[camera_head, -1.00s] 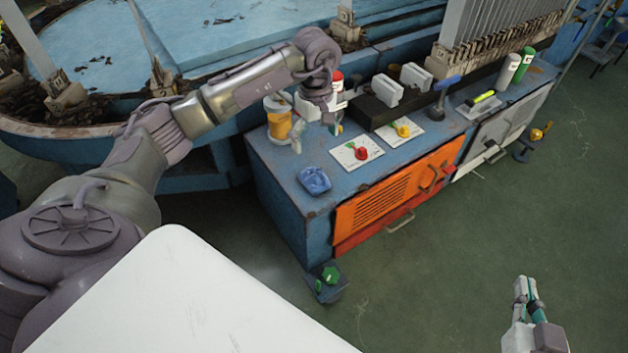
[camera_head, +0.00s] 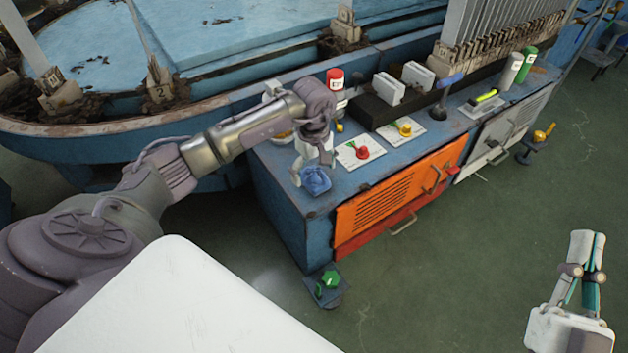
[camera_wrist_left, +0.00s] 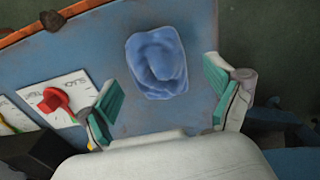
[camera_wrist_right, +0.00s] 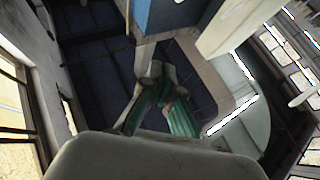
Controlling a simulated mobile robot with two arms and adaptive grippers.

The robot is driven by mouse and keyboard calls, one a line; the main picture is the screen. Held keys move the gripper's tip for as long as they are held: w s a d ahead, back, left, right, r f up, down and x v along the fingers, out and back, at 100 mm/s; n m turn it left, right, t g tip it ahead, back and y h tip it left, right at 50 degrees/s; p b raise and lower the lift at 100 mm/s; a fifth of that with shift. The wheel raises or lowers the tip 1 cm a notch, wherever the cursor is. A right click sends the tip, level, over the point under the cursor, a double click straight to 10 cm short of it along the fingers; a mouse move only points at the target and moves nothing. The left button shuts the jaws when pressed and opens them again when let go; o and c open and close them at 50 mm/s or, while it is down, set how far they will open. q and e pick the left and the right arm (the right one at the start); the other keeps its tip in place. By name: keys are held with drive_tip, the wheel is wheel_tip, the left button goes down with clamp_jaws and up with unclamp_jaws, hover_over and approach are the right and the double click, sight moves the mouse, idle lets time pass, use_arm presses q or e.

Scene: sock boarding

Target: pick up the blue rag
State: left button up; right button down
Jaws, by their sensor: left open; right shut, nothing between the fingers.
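The blue rag (camera_head: 316,180) lies crumpled on the left end of the blue cabinet top. In the left wrist view the rag (camera_wrist_left: 157,63) lies ahead of and between the spread fingers. My left gripper (camera_head: 304,178) is open above the cabinet at the rag, its fingers pointing down. In its wrist view the open gripper (camera_wrist_left: 164,100) has nothing between its fingers; I cannot tell its height above the rag. My right gripper (camera_head: 586,250) is shut and empty, out over the floor at the right. Its fingers also show in the right wrist view (camera_wrist_right: 160,105).
On the cabinet top (camera_head: 275,160) are a red switch plate (camera_head: 360,152), a yellow switch plate (camera_head: 402,130), white blocks (camera_head: 389,88), a red-capped can (camera_head: 335,82) and a blue-handled lever (camera_head: 444,90). An orange door (camera_head: 395,200) faces front.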

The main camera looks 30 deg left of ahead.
use_arm(q)
drive_tip(key=shift+f, duration=0.55)
use_arm(e)
drive_tip(key=shift+s+r+t, duration=0.45)
drive_tip(key=shift+r+t, duration=0.05)
drive_tip(key=shift+r, duration=0.15)
use_arm(q)
drive_tip(key=c, duration=1.2)
drive_tip(key=shift+r, duration=0.1)
